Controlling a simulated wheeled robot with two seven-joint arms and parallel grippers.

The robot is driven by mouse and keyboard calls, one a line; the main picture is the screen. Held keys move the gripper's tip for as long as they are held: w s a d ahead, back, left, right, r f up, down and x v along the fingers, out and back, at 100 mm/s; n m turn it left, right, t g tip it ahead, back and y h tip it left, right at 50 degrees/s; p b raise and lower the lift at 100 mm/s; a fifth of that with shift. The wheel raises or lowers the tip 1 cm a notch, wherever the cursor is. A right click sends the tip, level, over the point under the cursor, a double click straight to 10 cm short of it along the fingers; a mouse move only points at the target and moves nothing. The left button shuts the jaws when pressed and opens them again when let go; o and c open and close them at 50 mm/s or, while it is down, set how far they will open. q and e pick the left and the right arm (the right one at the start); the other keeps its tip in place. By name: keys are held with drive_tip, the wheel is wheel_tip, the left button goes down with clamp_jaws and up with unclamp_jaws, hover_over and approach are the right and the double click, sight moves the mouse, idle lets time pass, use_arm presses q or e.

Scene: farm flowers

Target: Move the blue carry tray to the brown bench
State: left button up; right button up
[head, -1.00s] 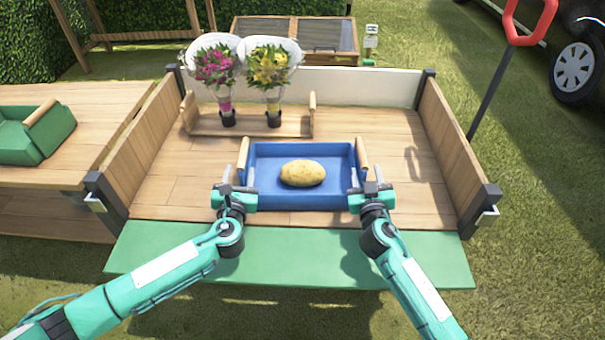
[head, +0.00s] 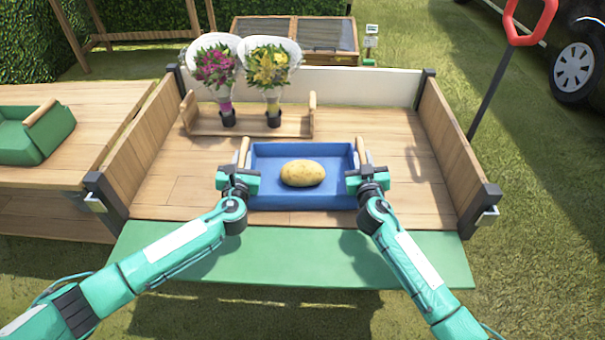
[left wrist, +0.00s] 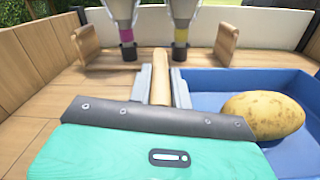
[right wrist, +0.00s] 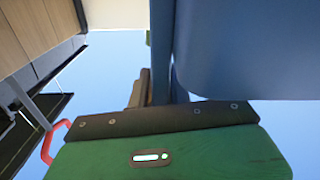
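The blue carry tray (head: 300,201) stands level on the planked wooden bed near its front edge, with a potato (head: 303,173) in it and an upright wooden handle at each end. My left gripper (head: 240,166) is at the left handle. In the left wrist view its fingers flank the handle (left wrist: 160,76) closely; I cannot tell whether they press on it. My right gripper (head: 362,166) is at the right handle (head: 361,151). In the right wrist view blue surfaces fill the upper right, and the finger gap is unclear.
A wooden rack (head: 190,122) with two wrapped bouquets (head: 217,70) stands behind the tray. Side boards (head: 455,145) flank the bed, and a green flap (head: 290,255) hangs in front. A brown bench (head: 95,110) at the left holds a green tray (head: 35,140).

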use_arm(q)
clamp_jaws()
use_arm(e)
clamp_jaws()
use_arm(q)
drive_tip(key=shift+r, duration=0.2)
use_arm(e)
drive_tip(key=shift+r, duration=0.15)
